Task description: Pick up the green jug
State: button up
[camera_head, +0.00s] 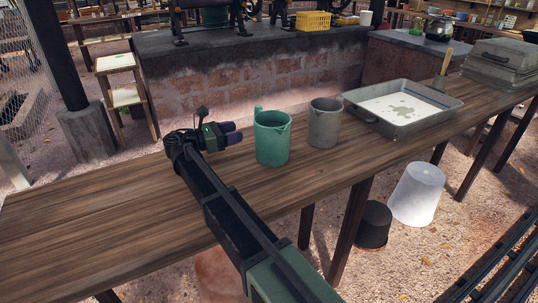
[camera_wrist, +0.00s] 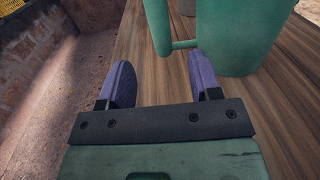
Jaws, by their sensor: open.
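The green jug (camera_head: 272,139) stands upright on the wooden table, with its handle on the left side. In the wrist view its body (camera_wrist: 238,35) fills the upper right, and its handle (camera_wrist: 157,25) shows ahead of the gap between my fingers. My gripper (camera_head: 239,132) is just left of the jug in the head view, fingers pointing toward it. In the wrist view my gripper (camera_wrist: 160,72) is open and nothing is between its fingers. The right fingertip is close to the lower end of the handle; I cannot tell if they touch.
A grey jug (camera_head: 324,123) stands right of the green one. Farther right is a metal tray (camera_head: 405,125) of white liquid. The table (camera_head: 90,215) is clear at the left. A brick counter (camera_head: 260,75) stands behind, and a white bucket (camera_head: 416,194) is on the ground.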

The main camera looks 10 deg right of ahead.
aim_at(264, 124)
jog(key=shift+d+r, duration=0.15)
jog(key=shift+r, duration=0.05)
jog(key=d, duration=0.3)
jog(key=w+d, duration=0.1)
jog(key=d, duration=0.3)
jog(key=w+d, duration=0.1)
jog(key=d, duration=0.2)
jog(key=shift+d+f, duration=0.15)
jog(key=shift+d, duration=0.1)
grip_shut()
